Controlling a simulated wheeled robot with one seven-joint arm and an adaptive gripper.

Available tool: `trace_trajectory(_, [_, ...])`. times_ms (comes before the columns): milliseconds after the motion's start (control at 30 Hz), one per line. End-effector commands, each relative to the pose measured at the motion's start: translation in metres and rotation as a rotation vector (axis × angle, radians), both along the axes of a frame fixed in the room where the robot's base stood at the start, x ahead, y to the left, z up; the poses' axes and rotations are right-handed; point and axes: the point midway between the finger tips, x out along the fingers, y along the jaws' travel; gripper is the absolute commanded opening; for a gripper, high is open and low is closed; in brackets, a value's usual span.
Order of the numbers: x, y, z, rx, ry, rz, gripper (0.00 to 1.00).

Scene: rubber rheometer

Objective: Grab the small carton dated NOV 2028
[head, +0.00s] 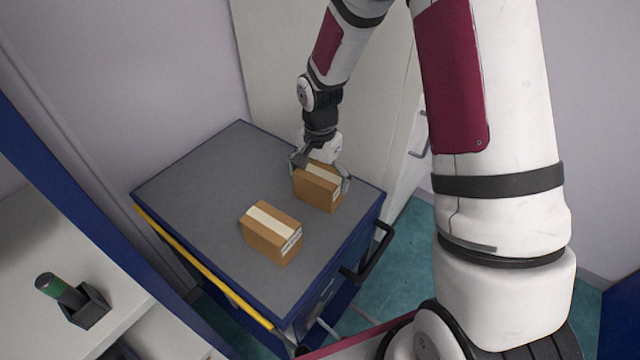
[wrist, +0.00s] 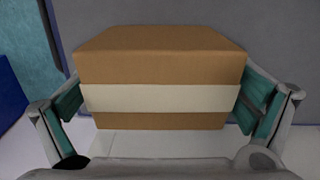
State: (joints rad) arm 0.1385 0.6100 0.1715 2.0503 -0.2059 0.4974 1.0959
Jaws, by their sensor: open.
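Two small brown cartons with pale tape stand on the grey top of a blue cart (head: 190,190). The farther carton (head: 318,188) is near the cart's right edge, and my gripper (head: 320,172) is around it from above. In the wrist view this carton (wrist: 160,65) fills the space between the open fingers (wrist: 160,115). The fingers flank its two ends, and I cannot tell whether they touch it. The nearer carton (head: 268,235) stands apart, to the left and front, with a printed label (head: 291,242) on its right end. The label print is too small to read, so I cannot tell either date.
The cart has a yellow edge strip (head: 205,268) on the left and a black handle (head: 370,252) at the right. A white cabinet stands close behind. A shelf at lower left holds a green-and-black object in a dark holder (head: 85,305). The cart's left top is clear.

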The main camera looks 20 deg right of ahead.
Motion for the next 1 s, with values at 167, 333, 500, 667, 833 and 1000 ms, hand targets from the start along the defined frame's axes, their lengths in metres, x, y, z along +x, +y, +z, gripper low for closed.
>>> trace_trajectory(167, [0.000, 0.000, -0.021, 0.000, 0.001, 0.000, 1.00])
trace_trajectory(333, [0.001, 0.000, -0.025, 0.000, -0.001, 0.000, 1.00])
trace_trajectory(500, [0.000, 0.000, -0.025, 0.000, -0.001, 0.000, 0.91])
trace_trajectory(667, [0.000, 0.000, -0.025, 0.001, -0.001, 0.000, 0.55])
trace_trajectory(833, [0.000, 0.000, -0.025, 0.001, -0.001, 0.000, 0.49])
trace_trajectory(1000, [0.000, 0.000, -0.025, 0.001, -0.001, 0.000, 0.49])
